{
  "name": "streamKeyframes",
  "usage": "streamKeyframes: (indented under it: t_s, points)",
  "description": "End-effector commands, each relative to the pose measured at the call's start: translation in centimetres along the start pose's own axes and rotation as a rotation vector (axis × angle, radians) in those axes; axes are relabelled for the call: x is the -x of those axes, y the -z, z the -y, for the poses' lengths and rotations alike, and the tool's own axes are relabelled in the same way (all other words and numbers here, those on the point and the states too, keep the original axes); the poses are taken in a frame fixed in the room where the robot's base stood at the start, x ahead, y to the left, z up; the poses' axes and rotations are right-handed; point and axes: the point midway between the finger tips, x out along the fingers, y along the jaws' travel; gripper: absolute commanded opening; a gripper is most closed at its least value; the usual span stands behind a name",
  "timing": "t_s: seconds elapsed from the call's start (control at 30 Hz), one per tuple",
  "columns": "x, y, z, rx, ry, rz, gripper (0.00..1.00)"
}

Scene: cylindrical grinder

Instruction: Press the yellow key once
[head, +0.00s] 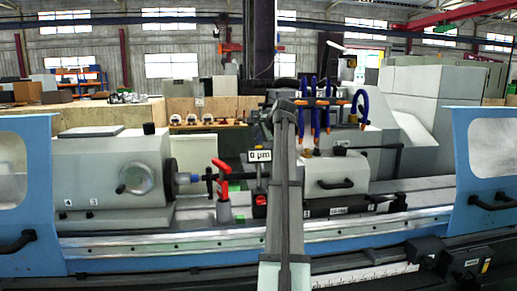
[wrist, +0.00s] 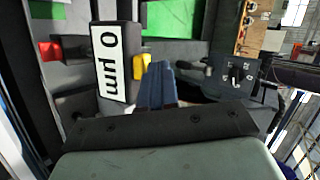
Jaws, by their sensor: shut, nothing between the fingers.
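The yellow key (wrist: 141,66) shows in the wrist view just right of the white display reading "0 µm" (wrist: 112,62). It is partly hidden by my gripper (wrist: 159,68), whose dark blue fingers are shut together and empty. The fingertips appear right beside the key, on its right side. I cannot tell whether they touch it or whether the key is pressed in. In the head view the same display (head: 259,156) stands left of my grey arm, and I cannot make out the key or the fingertips there.
A red part (wrist: 50,50) sits left of the display in the wrist view. A dark switch panel (wrist: 238,76) with a knob is to the right. In the head view, a red-handled lever (head: 222,190) stands left of the display, and blue hoses (head: 314,110) rise behind my arm.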

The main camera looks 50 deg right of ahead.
Motion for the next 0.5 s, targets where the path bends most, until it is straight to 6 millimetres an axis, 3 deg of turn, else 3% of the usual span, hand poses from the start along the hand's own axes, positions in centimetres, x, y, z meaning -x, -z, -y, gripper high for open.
streamKeyframes:
  t_s: [0.5]
  points:
    - [-0.21, -0.09, -0.61, 0.000, 0.000, 0.000, 0.00]
